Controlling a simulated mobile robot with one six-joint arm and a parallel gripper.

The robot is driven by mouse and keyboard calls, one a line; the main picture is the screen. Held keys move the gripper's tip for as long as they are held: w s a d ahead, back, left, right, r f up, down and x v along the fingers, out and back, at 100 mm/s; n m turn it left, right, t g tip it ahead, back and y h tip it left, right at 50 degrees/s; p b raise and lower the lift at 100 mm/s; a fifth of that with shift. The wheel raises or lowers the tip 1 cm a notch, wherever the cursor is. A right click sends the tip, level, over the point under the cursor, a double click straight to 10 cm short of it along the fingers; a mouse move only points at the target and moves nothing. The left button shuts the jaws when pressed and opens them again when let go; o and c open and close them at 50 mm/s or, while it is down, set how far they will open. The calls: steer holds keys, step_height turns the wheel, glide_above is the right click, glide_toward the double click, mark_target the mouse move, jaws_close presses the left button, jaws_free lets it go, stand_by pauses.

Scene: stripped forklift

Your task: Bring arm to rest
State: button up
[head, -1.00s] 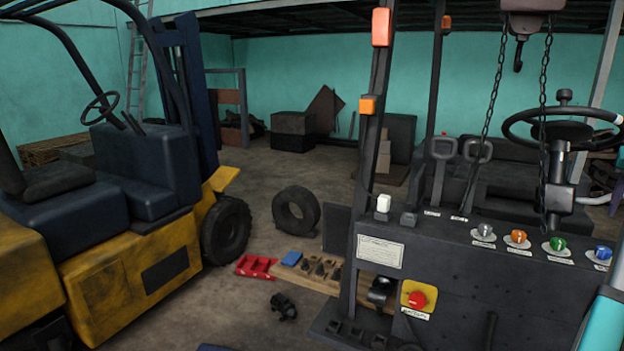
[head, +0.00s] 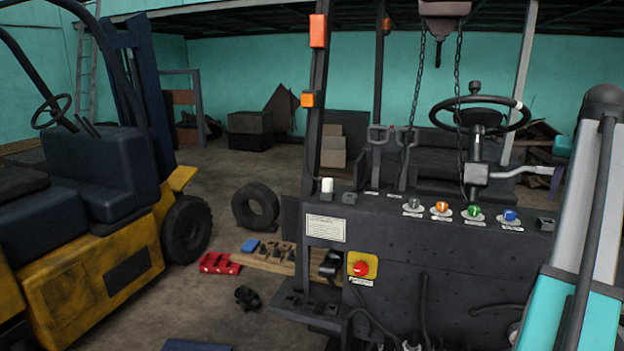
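My arm (head: 585,240), with white and teal links, rises along the right edge of the head view, in front of the stripped forklift's right side. My gripper is outside the view, so its fingers and anything in them are hidden. The stripped forklift (head: 420,250) stands ahead with its dark panel, a steering wheel (head: 480,113), coloured knobs along the top and a red stop button (head: 361,268) on a yellow plate.
A yellow forklift (head: 95,265) stands at left. A loose tyre (head: 256,206), a red tray (head: 219,263), a wooden board (head: 262,262) with parts and a small black part (head: 247,297) lie on the floor between. A hook (head: 438,52) and chains hang above the panel.

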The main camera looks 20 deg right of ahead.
steer(key=w+a+f+n+y, duration=0.1)
steer(key=w+a+f, duration=0.55)
steer(key=f, duration=0.25)
steer(key=w+a+f+n, duration=0.1)
steer(key=w+a+f, duration=0.4)
steer(key=a+f, duration=0.3)
steer(key=w+a+f+n+y, duration=0.1)
steer(key=w+a+f+n, duration=0.1)
steer(key=w+a+f, duration=0.6)
steer(key=a+f+n+g+y, duration=0.15)
steer(key=a+f+n, duration=0.25)
steer(key=a+f, duration=2.3)
steer(key=s+a+f+n+g, duration=0.1)
steer(key=s+a+f, duration=0.4)
steer(key=a, duration=0.2)
steer(key=s+a+f+n, duration=0.1)
steer(key=s+a+f, duration=0.45)
steer(key=a, duration=0.25)
steer(key=s+f+g+b, duration=0.3)
steer(key=s+f+b, duration=0.3)
steer(key=s+f, duration=0.7)
steer(key=s+f+g+b, duration=0.3)
steer(key=s+f+b, duration=0.4)
steer(key=s+f, duration=0.5)
step_height(320, 180, down, 7)
steer(key=shift+s+f, duration=0.1)
steer(key=shift+s, duration=0.3)
